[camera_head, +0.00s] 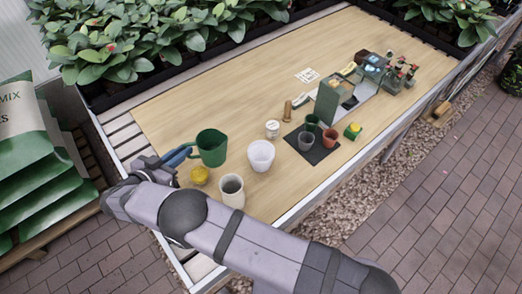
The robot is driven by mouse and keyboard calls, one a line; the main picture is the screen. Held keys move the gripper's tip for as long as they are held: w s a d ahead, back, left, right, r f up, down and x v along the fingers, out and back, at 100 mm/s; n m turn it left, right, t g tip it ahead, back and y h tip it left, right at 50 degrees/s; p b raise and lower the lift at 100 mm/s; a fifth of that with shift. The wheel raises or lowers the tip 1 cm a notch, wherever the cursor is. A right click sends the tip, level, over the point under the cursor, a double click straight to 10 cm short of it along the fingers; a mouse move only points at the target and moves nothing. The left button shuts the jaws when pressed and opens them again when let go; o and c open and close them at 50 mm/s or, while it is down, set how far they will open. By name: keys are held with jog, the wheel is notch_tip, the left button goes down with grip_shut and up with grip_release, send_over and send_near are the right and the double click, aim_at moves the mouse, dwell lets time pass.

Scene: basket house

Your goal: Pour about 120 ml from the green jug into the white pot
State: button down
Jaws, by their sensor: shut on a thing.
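The green jug (212,150) is at the left of the table, upright, with its handle toward my gripper. My gripper (180,156) is shut on the jug's handle side; the exact grip is small and partly hidden by my arm. I cannot tell whether the jug's base touches the table. The white pot (261,156), tapered and open at the top, stands upright on the table to the right of the jug, apart from it. Its inside looks pale. The liquid level in the jug is not visible.
A cream cylinder (232,194) and a yellow object (199,176) stand close below the jug. A white jar (272,129) is behind the pot. A dark mat (313,154) holds several small pots. Table (200,105) is clear toward the back, near the planter (140,80).

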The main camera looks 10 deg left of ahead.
aim_at(202, 145)
jog(key=shift+w+d+r+m+g+y+p, duration=0.1)
jog(key=shift+d+r+m+g+y+p, duration=0.25)
jog(key=shift+p, duration=1.05)
jog(key=shift+w+d+r+m+t+y+p, duration=0.1)
jog(key=shift+d+r+y+p, duration=0.3)
jog(key=shift+p, duration=1)
jog(key=d+y+p, duration=0.1)
jog(key=p, duration=0.2)
jog(key=d+m+g+p, duration=0.1)
jog(key=d+p, duration=0.1)
jog(key=w+d+r+m+y+p, duration=0.1)
jog(key=d+p, duration=0.1)
jog(key=p, duration=0.1)
jog(key=shift+w+m+g+y+p, duration=0.1)
jog(key=shift+m+g+y+p, duration=0.15)
jog(key=shift+y+p, duration=0.1)
jog(key=shift+w+d+y, duration=0.15)
jog(key=shift+d+y, duration=0.15)
jog(key=shift+d, duration=0.25)
jog(key=shift+w+d+r+m+y, duration=0.15)
jog(key=shift+d+r+m+y, duration=0.25)
jog(key=shift+r, duration=0.15)
jog(key=shift+d+r+g, duration=0.1)
jog(key=shift+r+g, duration=0.05)
jog(key=shift+g, duration=0.15)
jog(key=shift+w+d+r+m+y+b, duration=0.2)
jog(key=shift+d+r+m+y+b, duration=0.3)
jog(key=shift+d+r+y+b, duration=0.65)
